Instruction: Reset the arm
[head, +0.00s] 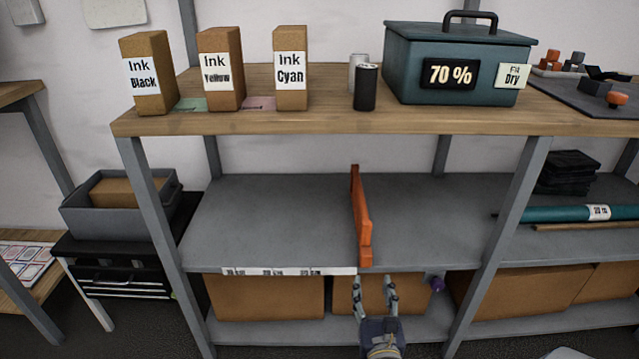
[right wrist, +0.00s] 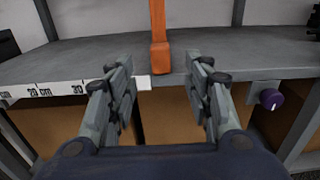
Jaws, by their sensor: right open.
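My right gripper (head: 376,290) is open and empty in front of the middle shelf's front edge, low in the head view. In the right wrist view its two fingers (right wrist: 162,85) stand apart with nothing between them. The orange divider (head: 360,217) stands upright on the grey middle shelf (head: 270,215), just beyond the fingers. In the right wrist view the orange divider (right wrist: 160,40) shows between and past the fingertips. My left gripper is not in view.
The wooden top shelf (head: 320,122) holds ink boxes (head: 220,70), small cylinders (head: 366,86) and a teal case (head: 450,60). Cardboard boxes (head: 265,298) sit on the lower shelf. A purple knob (head: 437,284) sits right of the gripper. The middle shelf is bare either side of the divider.

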